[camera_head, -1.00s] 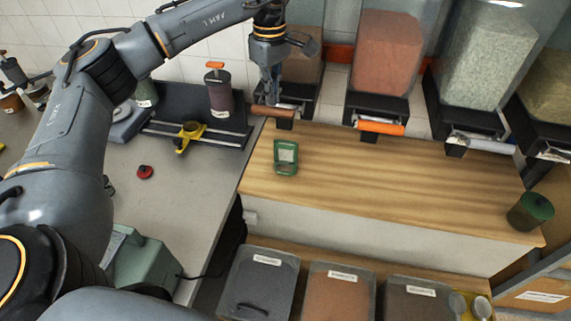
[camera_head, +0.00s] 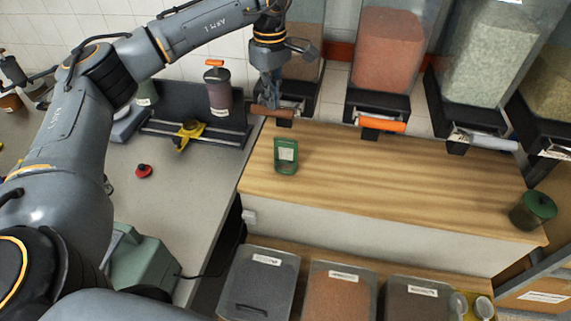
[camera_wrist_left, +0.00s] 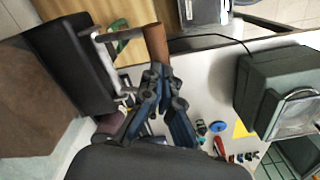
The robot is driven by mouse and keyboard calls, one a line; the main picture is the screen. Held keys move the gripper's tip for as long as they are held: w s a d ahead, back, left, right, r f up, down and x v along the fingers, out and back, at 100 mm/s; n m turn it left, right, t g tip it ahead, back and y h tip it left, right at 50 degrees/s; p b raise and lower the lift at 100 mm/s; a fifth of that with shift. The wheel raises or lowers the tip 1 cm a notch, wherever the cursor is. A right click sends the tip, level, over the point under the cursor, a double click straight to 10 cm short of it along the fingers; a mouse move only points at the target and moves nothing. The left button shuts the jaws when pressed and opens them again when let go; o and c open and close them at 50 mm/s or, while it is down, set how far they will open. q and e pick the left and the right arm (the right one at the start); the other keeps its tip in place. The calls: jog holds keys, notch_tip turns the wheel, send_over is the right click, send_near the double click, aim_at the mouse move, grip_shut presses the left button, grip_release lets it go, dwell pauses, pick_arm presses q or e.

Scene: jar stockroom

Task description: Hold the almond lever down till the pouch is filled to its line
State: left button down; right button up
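The brown lever (camera_head: 270,111), likely the almond one, sticks out at the front of the leftmost dispenser (camera_head: 303,70). It also shows in the left wrist view (camera_wrist_left: 157,45). My left gripper (camera_head: 271,102) is right above this lever. In the wrist view its fingertips (camera_wrist_left: 157,70) are together at the lever's near end, with nothing seen between them; whether they touch it is unclear. The green pouch (camera_head: 286,156) with a pale window stands upright on the wooden counter in front of the lever. Its fill level cannot be read. My right gripper is out of view.
Dispensers with an orange lever (camera_head: 381,124) and a pale grey lever (camera_head: 482,142) stand to the right. A green jar (camera_head: 533,210) is at the wooden counter's (camera_head: 400,185) right end. A dark jar with an orange-topped lid (camera_head: 218,92) stands left of the lever. Lidded bins are below.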

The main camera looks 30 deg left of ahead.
aim_at(273, 115)
pick_arm(q)
jog(key=shift+f+b, duration=0.85)
jog(key=shift+f, duration=0.65)
jog(key=shift+f+b, duration=0.75)
jog(key=shift+f, duration=0.4)
dwell(0.9)
jog(key=shift+r, duration=0.1)
dwell(1.5)
jog(key=shift+r+p, duration=1.1)
jog(key=shift+r, duration=0.3)
jog(key=shift+f, duration=0.1)
dwell(1.4)
